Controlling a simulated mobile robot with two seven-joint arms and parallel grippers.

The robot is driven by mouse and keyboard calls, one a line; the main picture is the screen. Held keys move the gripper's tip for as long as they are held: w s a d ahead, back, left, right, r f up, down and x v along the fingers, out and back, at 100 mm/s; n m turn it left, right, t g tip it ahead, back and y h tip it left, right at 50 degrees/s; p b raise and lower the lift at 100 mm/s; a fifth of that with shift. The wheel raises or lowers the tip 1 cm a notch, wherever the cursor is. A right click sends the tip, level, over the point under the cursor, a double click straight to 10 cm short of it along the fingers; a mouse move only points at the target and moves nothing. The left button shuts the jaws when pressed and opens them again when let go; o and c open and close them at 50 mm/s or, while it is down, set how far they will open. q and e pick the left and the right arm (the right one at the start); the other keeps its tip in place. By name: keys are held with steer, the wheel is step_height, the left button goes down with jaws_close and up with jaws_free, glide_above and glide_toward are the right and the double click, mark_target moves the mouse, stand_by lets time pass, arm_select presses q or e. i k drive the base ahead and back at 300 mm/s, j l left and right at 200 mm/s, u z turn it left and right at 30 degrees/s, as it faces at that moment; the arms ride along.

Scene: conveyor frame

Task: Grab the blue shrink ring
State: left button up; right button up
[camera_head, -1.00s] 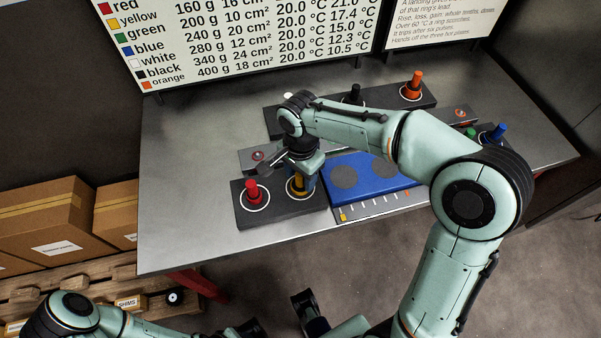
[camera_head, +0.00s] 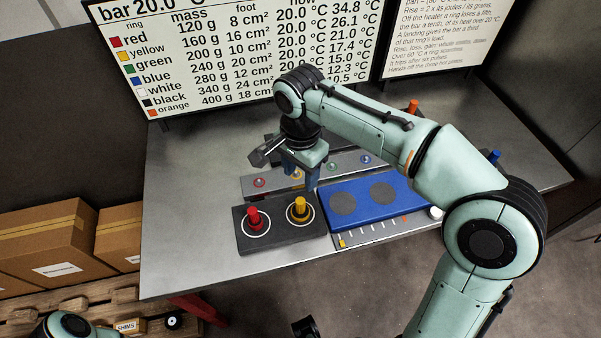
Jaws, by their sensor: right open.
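The blue ring's post (camera_head: 494,156) stands at the right of the bench, partly hidden behind my right arm. Only its blue upper part shows, so I cannot make out the ring itself. My right gripper (camera_head: 300,182) points down over the left half of the bench, behind the yellow ring's post (camera_head: 300,208). It is open, with nothing seen between its fingers, and is far from the blue post. My left gripper's jaws are out of view.
A red post (camera_head: 253,217) shares a dark block (camera_head: 277,239) with the yellow one. A blue plate (camera_head: 410,195) with grey discs lies to the right. An orange post (camera_head: 412,106) stands behind my arm. A grey strip (camera_head: 340,165) with coloured buttons crosses behind. Boards stand at the back.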

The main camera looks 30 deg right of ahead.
mark_target(495, 155)
steer(key=k, duration=1)
